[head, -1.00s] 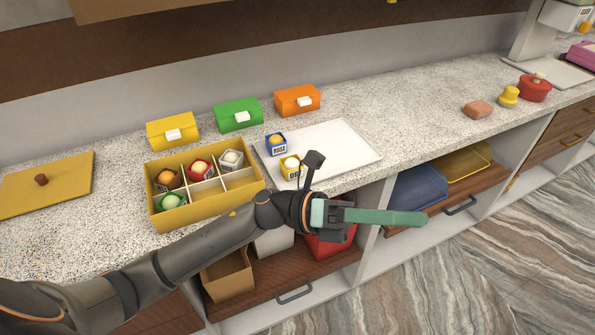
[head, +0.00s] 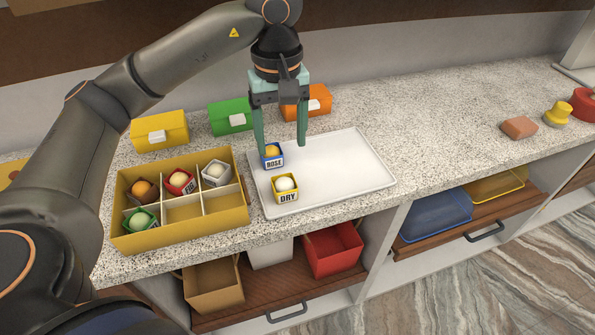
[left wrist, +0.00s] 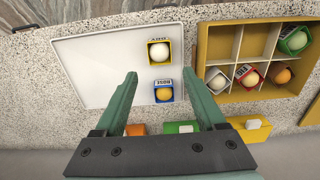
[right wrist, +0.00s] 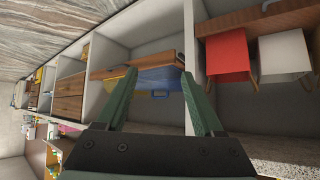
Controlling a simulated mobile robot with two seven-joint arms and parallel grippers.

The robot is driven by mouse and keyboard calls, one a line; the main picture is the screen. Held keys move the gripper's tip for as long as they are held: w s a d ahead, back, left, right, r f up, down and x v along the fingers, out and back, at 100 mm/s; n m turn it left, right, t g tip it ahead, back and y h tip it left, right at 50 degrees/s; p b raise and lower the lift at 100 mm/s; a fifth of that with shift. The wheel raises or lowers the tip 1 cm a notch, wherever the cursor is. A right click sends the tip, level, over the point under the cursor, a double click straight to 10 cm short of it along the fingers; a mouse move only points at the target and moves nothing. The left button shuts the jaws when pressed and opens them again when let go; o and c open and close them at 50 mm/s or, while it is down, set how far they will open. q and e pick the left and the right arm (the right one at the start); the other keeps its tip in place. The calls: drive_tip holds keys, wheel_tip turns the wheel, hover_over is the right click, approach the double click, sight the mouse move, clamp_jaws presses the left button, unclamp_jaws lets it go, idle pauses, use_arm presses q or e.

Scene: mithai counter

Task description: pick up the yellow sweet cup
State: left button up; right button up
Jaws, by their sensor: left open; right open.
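The yellow sweet cup (head: 285,189), labelled DRY with a pale round sweet, stands on the white tray (head: 345,180). It also shows in the left wrist view (left wrist: 159,52). The blue cup (head: 272,155), labelled ROSE, stands on the tray just behind it. My left gripper (head: 281,148) points down, open and empty, over the back of the tray. In the left wrist view the blue cup shows between the fingers and the yellow cup shows beyond the fingertips. My right gripper (right wrist: 160,85) is open and empty, facing the shelves under the counter.
A yellow divided box (head: 180,235) left of the tray holds several cups, with empty compartments in its front row. Yellow (head: 160,131), green (head: 231,117) and orange (head: 318,102) lidded boxes stand at the back. The tray's right half is clear. Bins stand on shelves below.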

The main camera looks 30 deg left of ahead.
sight(284, 179)
use_arm(q)
drive_tip(key=f, duration=0.1)
drive_tip(key=f+b, duration=0.1)
drive_tip(key=f, duration=0.1)
drive_tip(key=shift+s+f, duration=0.2)
drive_tip(key=shift+f, duration=0.1)
wheel_tip(284, 179, down, 3)
drive_tip(key=shift+f, duration=0.1)
drive_tip(key=shift+w+f+p, duration=0.15)
drive_tip(key=shift+f, duration=1.25)
drive_tip(key=shift+w+f+p, duration=0.15)
drive_tip(key=shift+f, duration=1.25)
use_arm(e)
drive_tip(key=shift+s+f, duration=0.55)
drive_tip(key=shift+s, duration=0.2)
use_arm(q)
drive_tip(key=c, duration=1.1)
drive_tip(key=shift+r, duration=0.1)
drive_tip(key=shift+c, duration=0.2)
